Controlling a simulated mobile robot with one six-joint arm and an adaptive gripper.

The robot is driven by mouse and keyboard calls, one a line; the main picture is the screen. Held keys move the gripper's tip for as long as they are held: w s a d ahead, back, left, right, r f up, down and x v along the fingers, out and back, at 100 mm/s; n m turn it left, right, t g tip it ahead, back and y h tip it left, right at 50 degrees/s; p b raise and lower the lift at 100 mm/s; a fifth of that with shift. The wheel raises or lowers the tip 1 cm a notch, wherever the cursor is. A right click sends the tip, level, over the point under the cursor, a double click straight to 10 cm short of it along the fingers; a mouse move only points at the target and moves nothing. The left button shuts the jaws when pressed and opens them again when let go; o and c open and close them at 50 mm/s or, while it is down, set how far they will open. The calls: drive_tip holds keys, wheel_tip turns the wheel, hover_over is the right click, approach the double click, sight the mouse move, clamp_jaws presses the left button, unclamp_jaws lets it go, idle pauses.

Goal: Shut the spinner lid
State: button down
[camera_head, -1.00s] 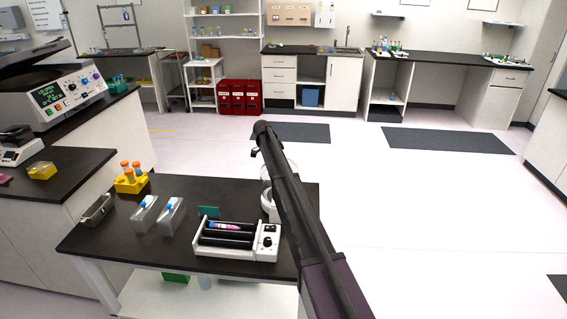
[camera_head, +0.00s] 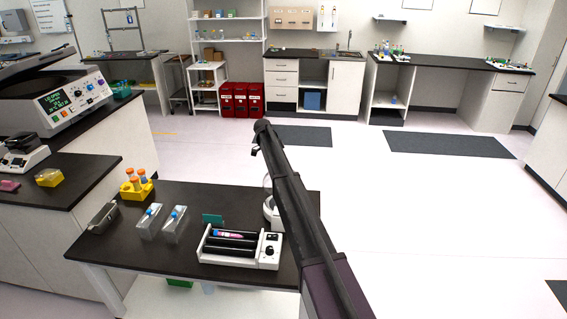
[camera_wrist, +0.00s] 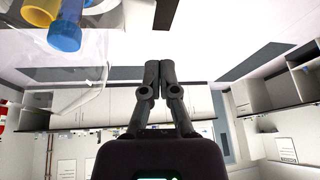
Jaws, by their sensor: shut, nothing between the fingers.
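A small white round device (camera_head: 269,208), apparently the spinner, stands on the near dark table, mostly hidden behind my arm. A sliver of a clear raised part (camera_head: 267,182), which looks like its lid, shows above it. A clear see-through part (camera_wrist: 85,95) with a yellow cap (camera_wrist: 40,12) and a blue cap (camera_wrist: 65,33) is close by at the upper left of the wrist view, apart from the fingertips.
A tube roller (camera_head: 240,258), clear holders (camera_head: 150,222), a yellow tube rack (camera_head: 136,190) and a metal tray (camera_head: 103,217) share the table (camera_head: 215,193). A larger machine (camera_head: 70,100) with a raised dark lid stands at left. Floor at right is clear.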

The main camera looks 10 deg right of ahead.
drive_tip(key=w+a+r+p, duration=0.1)
drive_tip(key=w+r+p, duration=0.3)
drive_tip(key=w, duration=0.2)
drive_tip(key=shift+w+a+r, duration=0.2)
drive_tip(key=shift+a+r, duration=0.05)
drive_tip(key=shift+a, duration=0.1)
drive_tip(key=shift+s, duration=0.15)
